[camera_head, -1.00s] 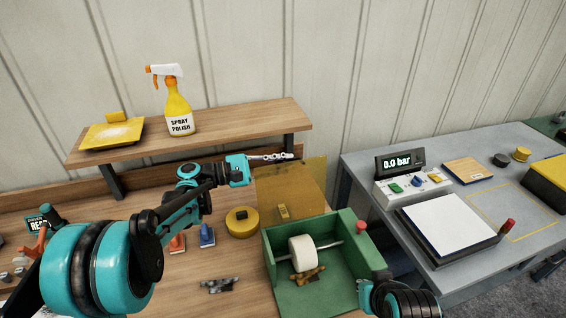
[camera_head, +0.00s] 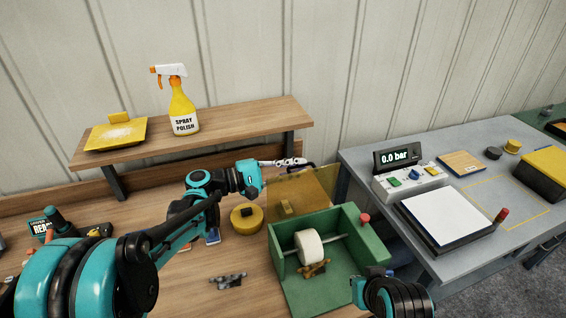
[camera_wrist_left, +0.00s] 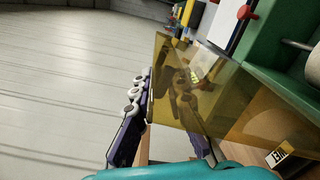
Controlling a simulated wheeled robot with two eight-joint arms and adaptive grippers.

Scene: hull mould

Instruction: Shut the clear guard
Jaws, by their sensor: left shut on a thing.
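The clear guard (camera_head: 312,186) is an amber see-through panel at the back edge of the green box (camera_head: 362,246). It stands open and tilted, leaving the box top uncovered. My left gripper (camera_head: 290,163) is at the guard's upper edge, shut on it. In the left wrist view, the guard (camera_wrist_left: 225,95) runs into the jaws (camera_wrist_left: 150,95); one finger shows beside the panel, and dark shapes show on or through the amber sheet. Inside the box is a white roll (camera_head: 309,245) on a rod.
A yellow round thing (camera_head: 246,219) lies left of the guard, with a metal piece (camera_head: 228,281) nearer. The wooden shelf (camera_head: 220,133) with the spray bottle (camera_head: 183,108) is behind my left arm. A red knob (camera_head: 365,217) sits on the box's right side.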

